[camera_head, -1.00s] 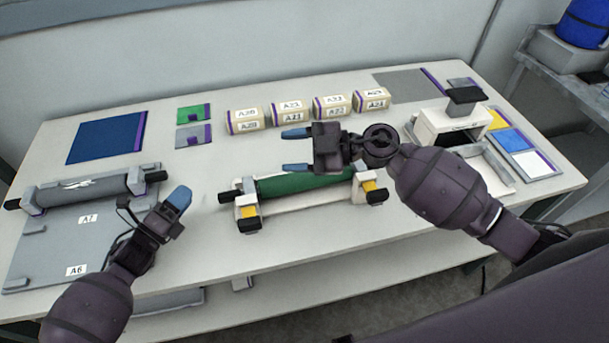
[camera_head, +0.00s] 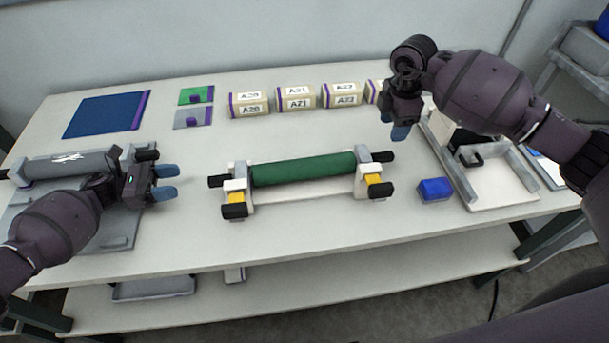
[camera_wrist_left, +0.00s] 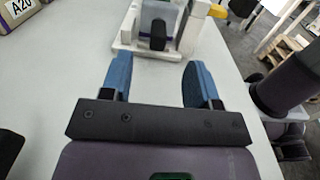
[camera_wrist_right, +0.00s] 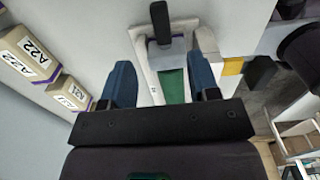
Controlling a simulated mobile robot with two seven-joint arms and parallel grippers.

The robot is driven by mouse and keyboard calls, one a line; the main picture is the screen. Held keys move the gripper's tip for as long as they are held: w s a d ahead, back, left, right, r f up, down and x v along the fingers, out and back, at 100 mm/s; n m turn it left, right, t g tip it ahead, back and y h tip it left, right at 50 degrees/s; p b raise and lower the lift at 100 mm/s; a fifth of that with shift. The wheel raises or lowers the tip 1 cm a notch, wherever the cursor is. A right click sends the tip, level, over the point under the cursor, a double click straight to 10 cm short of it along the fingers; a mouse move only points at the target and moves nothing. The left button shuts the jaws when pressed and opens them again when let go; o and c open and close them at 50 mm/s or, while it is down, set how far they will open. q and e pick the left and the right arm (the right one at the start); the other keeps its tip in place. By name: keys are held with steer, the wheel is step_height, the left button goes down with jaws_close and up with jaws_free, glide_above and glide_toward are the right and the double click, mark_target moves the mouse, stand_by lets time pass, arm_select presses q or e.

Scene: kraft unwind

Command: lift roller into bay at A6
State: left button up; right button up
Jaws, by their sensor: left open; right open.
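A green roller (camera_head: 300,169) lies level in a white stand (camera_head: 310,193) with yellow pads and black end pieces, mid-table. A grey roller (camera_head: 70,163) lies at the back of a grey board (camera_head: 120,240) at left; my left arm hides most of the board, and no A6 label shows. My left gripper (camera_head: 164,182) is open and empty, left of the stand and apart from it; the stand's end (camera_wrist_left: 160,35) shows ahead in the left wrist view. My right gripper (camera_head: 395,124) is open and empty, right of the green roller; the roller (camera_wrist_right: 173,88) shows between its fingers in the right wrist view.
Several labelled boxes (camera_head: 297,98) stand behind the stand. A blue block (camera_head: 435,190) and a white tray-like fixture (camera_head: 500,188) are at right. Flat blue (camera_head: 105,114), green (camera_head: 196,95) and grey (camera_head: 192,117) pieces lie at back left. The table's front strip is clear.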

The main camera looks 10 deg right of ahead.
mark_target(217, 178)
arm_select(q)
steer(key=shift+f, duration=0.8)
arm_select(e)
steer(key=shift+d+f, duration=0.1)
steer(key=shift+f, duration=0.75)
steer(key=shift+r, duration=0.1)
arm_select(q)
steer(key=shift+r, duration=0.15)
steer(key=shift+d, duration=0.1)
steer(key=d, duration=1)
steer(key=shift+d, duration=0.35)
arm_select(e)
step_height(217, 178, down, 11)
steer(key=shift+r, duration=0.1)
arm_select(q)
jaws_close()
arm_select(e)
jaws_close()
